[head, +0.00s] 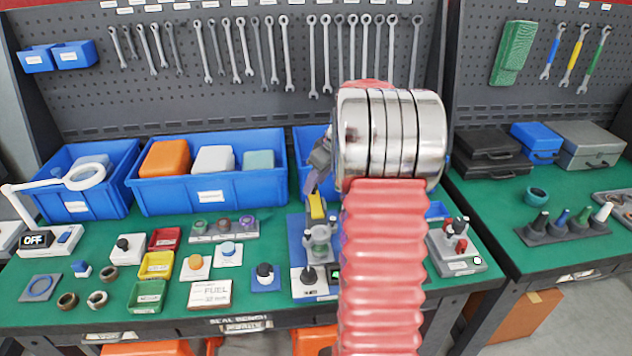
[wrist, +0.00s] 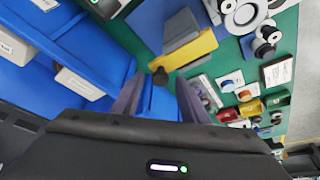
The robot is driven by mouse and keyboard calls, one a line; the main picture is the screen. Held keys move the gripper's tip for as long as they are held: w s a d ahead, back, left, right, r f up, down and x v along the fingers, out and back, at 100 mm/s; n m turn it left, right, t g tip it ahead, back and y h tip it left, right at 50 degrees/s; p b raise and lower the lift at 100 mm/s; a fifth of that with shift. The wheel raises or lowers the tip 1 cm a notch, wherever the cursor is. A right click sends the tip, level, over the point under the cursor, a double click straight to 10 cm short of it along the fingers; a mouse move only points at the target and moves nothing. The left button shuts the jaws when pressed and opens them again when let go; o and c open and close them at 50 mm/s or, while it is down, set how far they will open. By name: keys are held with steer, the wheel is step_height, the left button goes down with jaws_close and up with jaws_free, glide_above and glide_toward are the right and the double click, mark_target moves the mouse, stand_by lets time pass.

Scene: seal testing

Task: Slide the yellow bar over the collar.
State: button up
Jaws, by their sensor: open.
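The yellow bar (head: 316,206) stands at the back of a blue-based fixture on the green bench, and my arm partly covers that area. In the wrist view the yellow bar (wrist: 197,51) lies beside a grey block, with a dark knob at its near end. A grey ringed part that looks like the collar (head: 320,236) is just in front of the bar in the head view. My gripper (head: 310,188) is above and behind the bar. In the wrist view its two fingers (wrist: 158,82) are apart, with nothing held between them; I cannot tell whether they touch the knob.
Blue bins (head: 210,197) stand along the back, close to my gripper. Small bowls, cards and test parts cover the bench to the left. A grey fixture with a red part (head: 459,243) stands to the right of my arm. Tools hang on the pegboard behind.

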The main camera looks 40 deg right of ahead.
jaws_close()
stand_by(0.4)
